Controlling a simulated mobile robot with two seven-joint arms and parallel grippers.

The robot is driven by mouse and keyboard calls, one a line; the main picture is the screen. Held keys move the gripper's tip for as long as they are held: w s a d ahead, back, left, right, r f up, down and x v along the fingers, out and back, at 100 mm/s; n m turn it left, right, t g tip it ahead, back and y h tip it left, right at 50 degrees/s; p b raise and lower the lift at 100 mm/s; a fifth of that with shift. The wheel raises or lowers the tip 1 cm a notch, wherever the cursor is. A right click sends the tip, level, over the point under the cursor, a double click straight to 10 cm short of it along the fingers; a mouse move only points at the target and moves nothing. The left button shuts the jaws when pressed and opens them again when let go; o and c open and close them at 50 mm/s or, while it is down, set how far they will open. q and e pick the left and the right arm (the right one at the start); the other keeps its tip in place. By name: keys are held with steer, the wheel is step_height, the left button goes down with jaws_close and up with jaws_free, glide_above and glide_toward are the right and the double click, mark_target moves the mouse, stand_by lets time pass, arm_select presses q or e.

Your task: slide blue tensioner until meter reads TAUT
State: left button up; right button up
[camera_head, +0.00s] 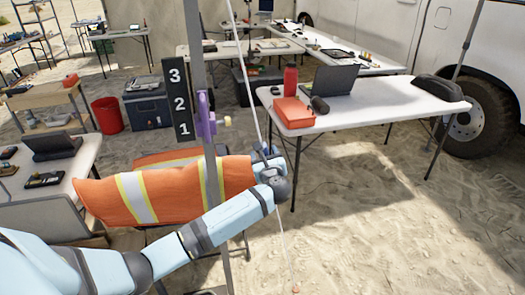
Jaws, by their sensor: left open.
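A white guy line (248,75) runs down from the top of the picture, passes behind my left gripper (265,158) and continues to the sand. My left arm reaches in from the lower left, and its open gripper is at the line. Blue parts show at the gripper; I cannot tell whether one is the blue tensioner or whether the fingers touch it. A purple fitting (206,116) with a pale knob sits on the grey pole (199,50). A black plate (177,98) beside it reads 3, 2, 1. No meter reading TAUT is visible. My right gripper is out of view.
An orange safety vest (135,195) lies behind my left forearm and the pole. A white table (375,105) at the right holds a red box (293,112), a red bottle (290,80) and a dark laptop (333,79). The sand at lower right is open.

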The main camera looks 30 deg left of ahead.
mark_target(261, 142)
arm_select(q)
steer(key=shift+x, duration=1.55)
steer(key=shift+c, duration=0.3)
jaws_close()
step_height(261, 142, up, 3)
steer(key=p, duration=0.3)
steer(key=shift+s+a+p, duration=0.2)
steer(key=shift+p, duration=0.1)
steer(key=shift+f, duration=0.1)
steer(key=shift+o, duration=0.3)
jaws_free()
